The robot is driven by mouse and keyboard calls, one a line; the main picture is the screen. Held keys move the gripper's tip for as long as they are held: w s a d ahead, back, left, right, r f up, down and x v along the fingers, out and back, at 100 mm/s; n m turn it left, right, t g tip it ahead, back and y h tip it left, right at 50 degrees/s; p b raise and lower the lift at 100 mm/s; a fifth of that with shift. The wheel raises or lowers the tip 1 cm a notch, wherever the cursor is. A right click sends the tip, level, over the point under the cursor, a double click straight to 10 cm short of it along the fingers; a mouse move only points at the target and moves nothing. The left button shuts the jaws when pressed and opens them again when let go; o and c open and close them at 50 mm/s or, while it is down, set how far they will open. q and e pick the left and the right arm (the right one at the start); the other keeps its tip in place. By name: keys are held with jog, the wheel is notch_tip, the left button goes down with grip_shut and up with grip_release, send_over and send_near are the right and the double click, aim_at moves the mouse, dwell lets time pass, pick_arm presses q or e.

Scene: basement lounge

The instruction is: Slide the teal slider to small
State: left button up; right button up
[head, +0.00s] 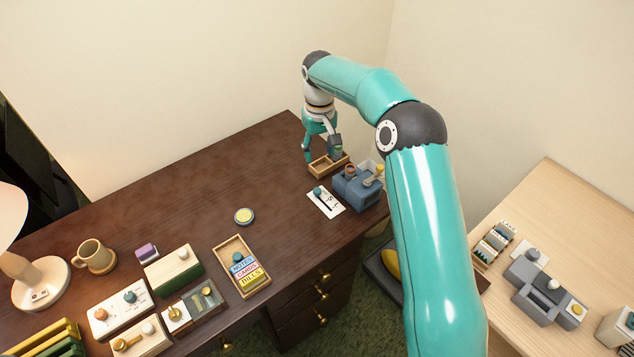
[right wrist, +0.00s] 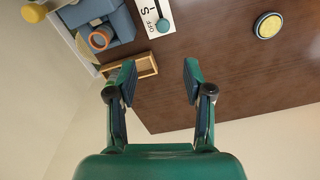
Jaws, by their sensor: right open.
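A white label plate (head: 329,206) with a dark slot lies on the dark desk, left of a blue-grey machine. Its teal slider knob (head: 317,190) sits near the far left end of the slot in the head view. In the right wrist view the plate (right wrist: 148,15) shows "OFF" and "S", and the teal knob (right wrist: 163,25) is at the plate's edge near "OFF". My right gripper (head: 321,153) is open and empty, above the small wooden tray behind the plate. In the right wrist view its fingers (right wrist: 160,75) are spread, apart from the knob. My left gripper is not in view.
The blue-grey machine (head: 350,192) stands right of the plate. The wooden tray (head: 326,168) lies behind it. A round yellow-topped disc (head: 244,216) and a card tray (head: 233,247) lie to the left. The desk between the disc and the plate is clear.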

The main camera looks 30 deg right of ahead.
aim_at(317, 189)
jog(key=f, duration=0.4)
jog(key=f+p, duration=0.1)
jog(key=f, duration=0.4)
jog(key=f+p, duration=0.1)
jog(key=f, duration=0.4)
jog(key=shift+w+a+f, duration=0.1)
jog(key=shift+w+a, duration=0.1)
jog(key=shift+a, duration=0.05)
grip_shut()
